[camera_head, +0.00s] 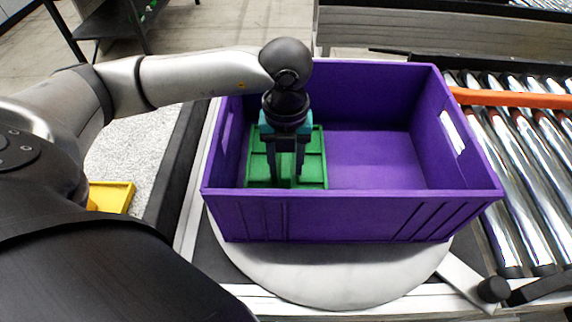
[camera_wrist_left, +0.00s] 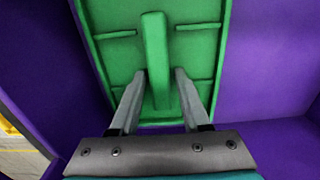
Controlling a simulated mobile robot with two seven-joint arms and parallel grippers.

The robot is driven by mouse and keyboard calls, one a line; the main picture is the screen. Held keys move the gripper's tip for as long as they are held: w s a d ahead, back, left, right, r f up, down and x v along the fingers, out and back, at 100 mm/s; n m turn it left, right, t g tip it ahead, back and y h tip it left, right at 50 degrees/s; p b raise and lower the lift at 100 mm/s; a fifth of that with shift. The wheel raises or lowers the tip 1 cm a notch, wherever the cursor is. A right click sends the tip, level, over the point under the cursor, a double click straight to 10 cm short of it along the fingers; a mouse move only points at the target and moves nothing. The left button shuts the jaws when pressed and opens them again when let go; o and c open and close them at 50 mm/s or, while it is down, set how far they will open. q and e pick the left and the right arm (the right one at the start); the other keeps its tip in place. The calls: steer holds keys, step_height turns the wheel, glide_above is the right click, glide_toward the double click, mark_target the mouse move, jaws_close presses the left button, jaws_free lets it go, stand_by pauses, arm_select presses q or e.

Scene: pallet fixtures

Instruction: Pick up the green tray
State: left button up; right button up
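The green tray (camera_head: 315,160) lies inside the purple crate, at its left end. It has a raised central bar and low ribs, and it also shows in the left wrist view (camera_wrist_left: 205,50). My left gripper (camera_head: 286,176) points down over the tray. In the left wrist view, its two fingers (camera_wrist_left: 160,74) stand apart on either side of the green bar (camera_wrist_left: 155,45), with small gaps visible beside the bar. The gripper looks open. My right gripper is not in view.
The purple crate (camera_head: 350,212) stands on a round grey turntable (camera_head: 340,280), and its right part is empty. Its walls rise around the tray. A roller conveyor (camera_head: 510,180) with an orange bar (camera_head: 515,98) is at right. A yellow tray (camera_head: 112,196) lies at left.

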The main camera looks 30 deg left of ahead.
arm_select(q)
jaws_close()
steer(key=shift+r, duration=0.15)
stand_by(0.5)
